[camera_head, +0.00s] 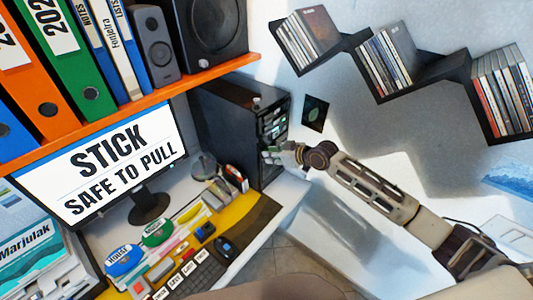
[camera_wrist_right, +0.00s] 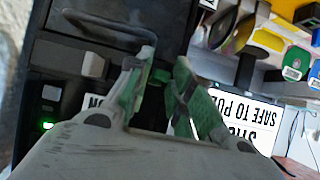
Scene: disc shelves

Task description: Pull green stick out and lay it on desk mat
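My right gripper (camera_head: 277,155) is at the front of the black computer tower (camera_head: 226,122), low on its face. I cannot make out a green stick for certain; small green spots show on the tower front above the gripper in the head view. The desk mat (camera_head: 262,212), yellow and dark, lies on the desk in front of the tower. My left gripper is not in view.
The monitor (camera_head: 98,160) reads "STICK SAFE TO PULL". An orange shelf (camera_head: 130,108) with binders and speakers hangs above. Black disc shelves (camera_head: 405,92) are on the right wall.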

